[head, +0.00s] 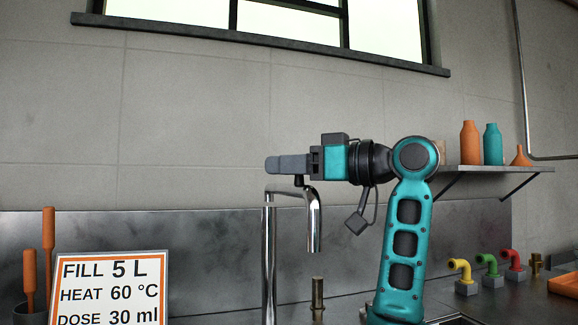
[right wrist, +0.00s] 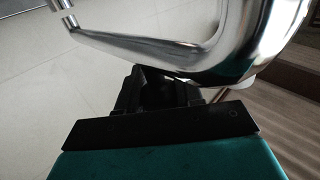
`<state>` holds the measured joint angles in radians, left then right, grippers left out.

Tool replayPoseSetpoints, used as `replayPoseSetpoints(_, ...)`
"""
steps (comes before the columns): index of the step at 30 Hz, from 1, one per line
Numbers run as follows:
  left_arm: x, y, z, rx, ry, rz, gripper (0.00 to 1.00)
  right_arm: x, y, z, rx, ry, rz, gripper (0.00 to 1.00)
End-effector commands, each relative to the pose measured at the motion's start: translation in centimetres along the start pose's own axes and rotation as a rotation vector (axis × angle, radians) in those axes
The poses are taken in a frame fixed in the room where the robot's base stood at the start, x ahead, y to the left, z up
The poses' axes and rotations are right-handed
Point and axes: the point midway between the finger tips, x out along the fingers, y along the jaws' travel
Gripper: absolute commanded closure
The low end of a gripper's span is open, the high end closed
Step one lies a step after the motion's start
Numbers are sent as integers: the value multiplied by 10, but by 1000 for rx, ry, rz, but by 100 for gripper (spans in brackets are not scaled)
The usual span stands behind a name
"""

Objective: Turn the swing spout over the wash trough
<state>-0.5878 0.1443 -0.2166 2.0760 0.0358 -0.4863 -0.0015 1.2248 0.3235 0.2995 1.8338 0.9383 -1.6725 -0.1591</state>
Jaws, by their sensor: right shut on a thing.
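The chrome swing spout (head: 314,225) stands on an upright pipe (head: 268,260); its short arm reaches right and its outlet bends down, over the counter behind a short brass-coloured post (head: 317,296). My right gripper (head: 282,165) lies level at the top of the spout, its fingers pointing left. It is shut on the spout, around a small dark knob (head: 299,181) mostly hidden by the fingers. In the right wrist view the spout (right wrist: 210,45) crosses just beyond the dark fingers (right wrist: 160,90). A basin rim (head: 455,319), possibly the wash trough's, shows at the lower right. My left gripper is out of view.
A sign (head: 110,290) and a holder with orange-handled tools (head: 30,285) stand at the left. Yellow, green and red taps (head: 487,265) line the right side. A wall shelf (head: 500,169) holds an orange bottle (head: 470,143), a teal bottle (head: 493,145) and a funnel.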

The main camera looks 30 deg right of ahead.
Motion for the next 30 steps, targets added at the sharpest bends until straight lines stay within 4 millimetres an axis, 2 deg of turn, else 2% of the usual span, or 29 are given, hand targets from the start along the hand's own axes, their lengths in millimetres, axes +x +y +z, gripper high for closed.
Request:
replayPoseSetpoints(8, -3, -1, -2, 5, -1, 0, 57, 6, -5, 0, -2, -2, 39, 100)
replayPoseSetpoints(14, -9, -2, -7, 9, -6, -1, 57, 22, -17, -2, -6, -2, 146, 100)
replayPoseSetpoints(21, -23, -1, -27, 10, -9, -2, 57, 54, -34, -5, -5, -4, 341, 100)
replayPoseSetpoints(30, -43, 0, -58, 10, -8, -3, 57, 100, -45, -4, 0, -6, 597, 100)
